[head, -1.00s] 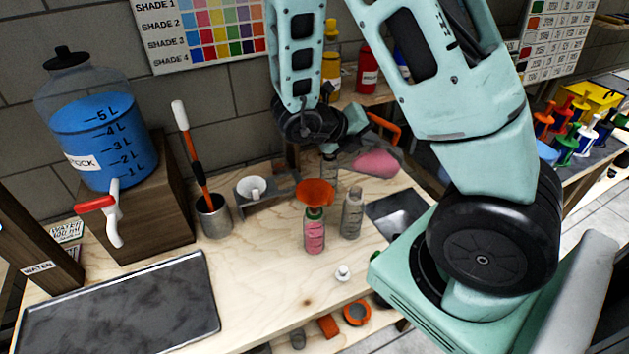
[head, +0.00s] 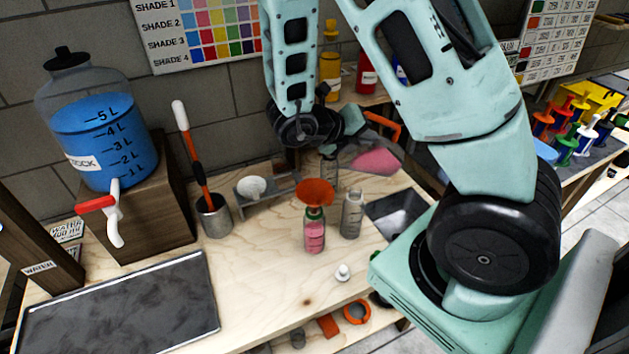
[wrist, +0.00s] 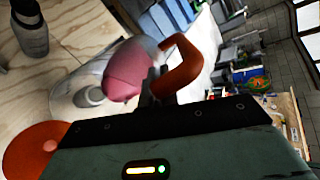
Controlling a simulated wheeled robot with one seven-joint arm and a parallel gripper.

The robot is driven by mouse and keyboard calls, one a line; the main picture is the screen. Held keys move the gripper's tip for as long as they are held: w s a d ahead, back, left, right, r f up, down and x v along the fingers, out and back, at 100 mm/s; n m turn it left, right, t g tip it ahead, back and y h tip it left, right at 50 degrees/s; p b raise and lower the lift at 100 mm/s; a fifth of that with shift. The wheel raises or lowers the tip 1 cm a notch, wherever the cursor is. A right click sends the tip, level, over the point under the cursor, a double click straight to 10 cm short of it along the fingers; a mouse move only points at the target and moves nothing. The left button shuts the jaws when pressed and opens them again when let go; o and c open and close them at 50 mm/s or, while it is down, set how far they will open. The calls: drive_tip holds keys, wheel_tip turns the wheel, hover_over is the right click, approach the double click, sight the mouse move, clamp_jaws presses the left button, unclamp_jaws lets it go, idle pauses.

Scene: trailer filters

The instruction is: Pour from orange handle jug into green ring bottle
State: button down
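The clear jug (head: 372,158) with an orange handle (head: 386,125) is held above the bench, tilted, with pink liquid in it. Its handle (wrist: 185,70) and pink contents (wrist: 125,75) also show in the wrist view. My gripper (head: 352,122) appears shut on the handle; its fingertips are partly hidden. The green ring bottle (head: 314,237) stands upright left of the jug, with pink liquid inside. An orange funnel (head: 315,190) sits in its mouth; the funnel (wrist: 35,150) is at lower left in the wrist view. No stream is visible between jug and funnel.
A grey bottle (head: 351,215) stands right of the green ring bottle, and another clear bottle (head: 329,166) behind. A metal tray (head: 392,212), white stopper (head: 343,272), grey stand (head: 268,196) and cup with a stirrer (head: 215,215) are nearby. The front-left holds a dark tray (head: 120,305).

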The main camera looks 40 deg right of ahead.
drive_tip(key=shift+w+a+r+h+p, duration=0.1)
drive_tip(key=shift+a+r+h+p, duration=0.15)
drive_tip(key=shift+a+r+h, duration=0.25)
drive_tip(key=shift+w+a+r+h+p, duration=0.1)
drive_tip(key=shift+a+r+h+p, duration=0.15)
drive_tip(key=shift+h, duration=0.35)
idle(2.8)
